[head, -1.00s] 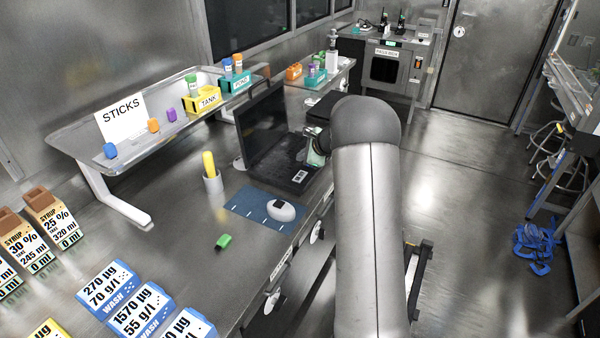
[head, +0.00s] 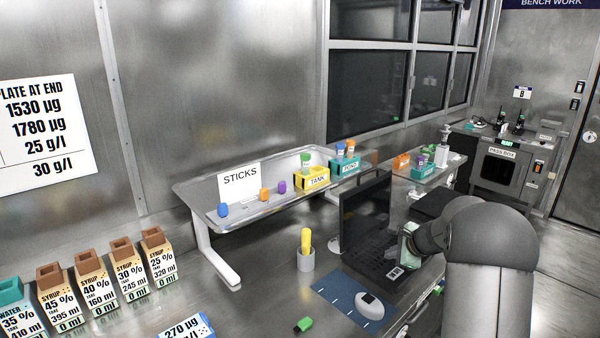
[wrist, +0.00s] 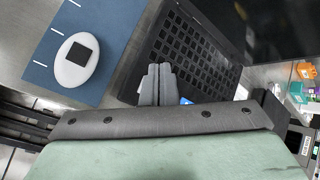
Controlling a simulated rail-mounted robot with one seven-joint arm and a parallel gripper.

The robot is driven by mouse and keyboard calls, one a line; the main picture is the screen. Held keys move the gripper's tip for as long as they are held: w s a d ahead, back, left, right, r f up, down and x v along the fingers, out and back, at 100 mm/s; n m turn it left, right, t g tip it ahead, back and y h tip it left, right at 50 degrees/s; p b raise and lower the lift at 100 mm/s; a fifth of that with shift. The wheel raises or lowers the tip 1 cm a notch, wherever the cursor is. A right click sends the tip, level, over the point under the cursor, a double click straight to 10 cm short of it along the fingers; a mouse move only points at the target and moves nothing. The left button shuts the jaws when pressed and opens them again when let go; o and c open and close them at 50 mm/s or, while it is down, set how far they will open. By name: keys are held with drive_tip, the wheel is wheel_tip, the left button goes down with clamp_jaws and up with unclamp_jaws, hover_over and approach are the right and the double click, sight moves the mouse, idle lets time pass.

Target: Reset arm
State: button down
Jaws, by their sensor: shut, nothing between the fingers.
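My arm reaches in from the lower right in the head view, and its wrist end hangs over the right side of the bench by the laptop. My gripper (wrist: 157,84) shows in the wrist view with its two grey fingers together and nothing between them. The fingers are in front of the laptop's keyboard edge (wrist: 190,60). In the head view the fingers are hidden by the laptop and my arm. The laptop (head: 368,225) stands open on the bench. A white mouse (head: 369,305) lies on a blue mat (head: 340,293) beside it, also seen in the wrist view.
A raised tray (head: 200,190) marked STICKS holds coloured caps and a yellow TANK rack (head: 313,178). A grey cup (head: 306,261) with a yellow stick and a green block (head: 303,325) stand on the bench. Syrup cartons (head: 130,270) line the left. A pass box (head: 499,166) is at the back right.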

drive_tip(key=s+a+r+n+g, duration=0.25)
drive_tip(key=s+a+n, duration=0.35)
drive_tip(key=s+a, duration=0.3)
drive_tip(key=s+a+r+n+g, duration=0.25)
drive_tip(key=s+a+n, duration=0.35)
drive_tip(key=s, duration=0.6)
drive_tip(key=s+a+f+n+g+h, duration=0.1)
drive_tip(key=s+n, duration=0.7)
drive_tip(key=s, duration=1.2)
drive_tip(key=a+g+h, duration=0.1)
drive_tip(key=h, duration=0.1)
drive_tip(key=shift+s+f+n+h, duration=0.15)
drive_tip(key=shift+s+n+h, duration=0.15)
drive_tip(key=shift+s+n, duration=0.1)
